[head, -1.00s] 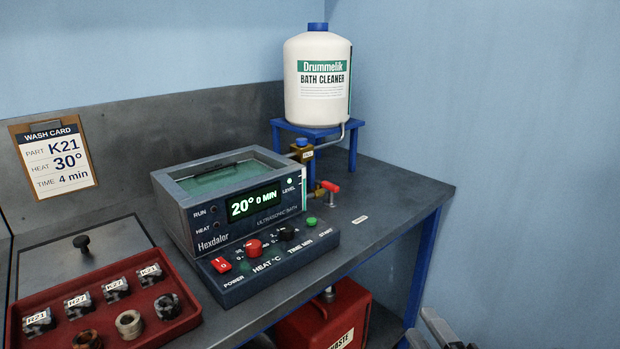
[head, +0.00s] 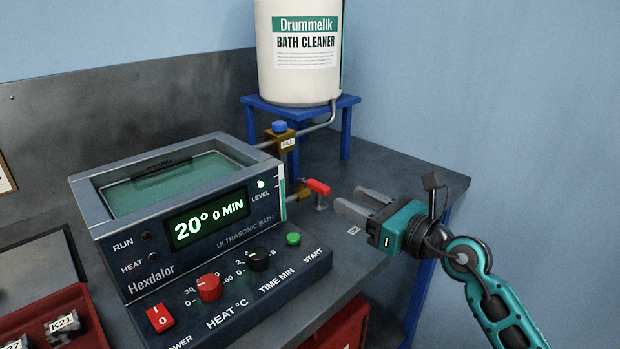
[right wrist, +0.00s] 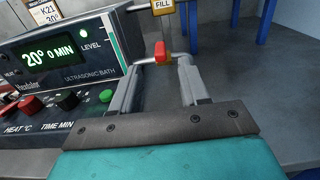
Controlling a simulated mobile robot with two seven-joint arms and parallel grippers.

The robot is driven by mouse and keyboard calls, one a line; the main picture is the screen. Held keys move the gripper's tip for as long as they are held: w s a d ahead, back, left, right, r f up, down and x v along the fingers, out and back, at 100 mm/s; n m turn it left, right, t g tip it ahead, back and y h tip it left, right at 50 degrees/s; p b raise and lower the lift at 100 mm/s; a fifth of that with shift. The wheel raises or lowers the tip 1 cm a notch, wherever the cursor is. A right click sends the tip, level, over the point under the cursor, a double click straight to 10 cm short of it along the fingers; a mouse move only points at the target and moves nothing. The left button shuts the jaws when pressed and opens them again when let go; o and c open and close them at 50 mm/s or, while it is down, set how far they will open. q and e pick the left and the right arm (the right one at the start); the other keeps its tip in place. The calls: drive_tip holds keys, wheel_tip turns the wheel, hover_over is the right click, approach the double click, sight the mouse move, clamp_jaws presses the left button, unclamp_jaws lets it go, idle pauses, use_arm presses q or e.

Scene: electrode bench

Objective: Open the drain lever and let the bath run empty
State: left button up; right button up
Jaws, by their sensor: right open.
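The drain lever (head: 318,187) is a small red handle on a brass fitting at the right side of the ultrasonic bath (head: 88,190). The bath holds greenish liquid (head: 170,186), and its level light is lit. My right gripper (head: 352,201) is open and empty, just right of the lever, with its fingers pointing at it. In the right wrist view, the red lever (right wrist: 160,51) appears between and just beyond the two fingertips (right wrist: 162,64). I cannot tell whether they touch it. My left gripper is not in view.
A blue-capped fill valve (head: 280,138) sits above the lever, piped to the cleaner bottle (head: 298,60) on a blue stand (head: 345,130). The control panel (head: 240,290) juts out in front. A red container (head: 345,325) stands below the bench.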

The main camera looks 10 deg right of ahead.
sight(312, 180)
drive_tip(key=x, duration=1.1)
drive_tip(key=shift+a+b, duration=0.1)
drive_tip(key=shift+b, duration=0.2)
drive_tip(key=shift+c, duration=0.2)
clamp_jaws()
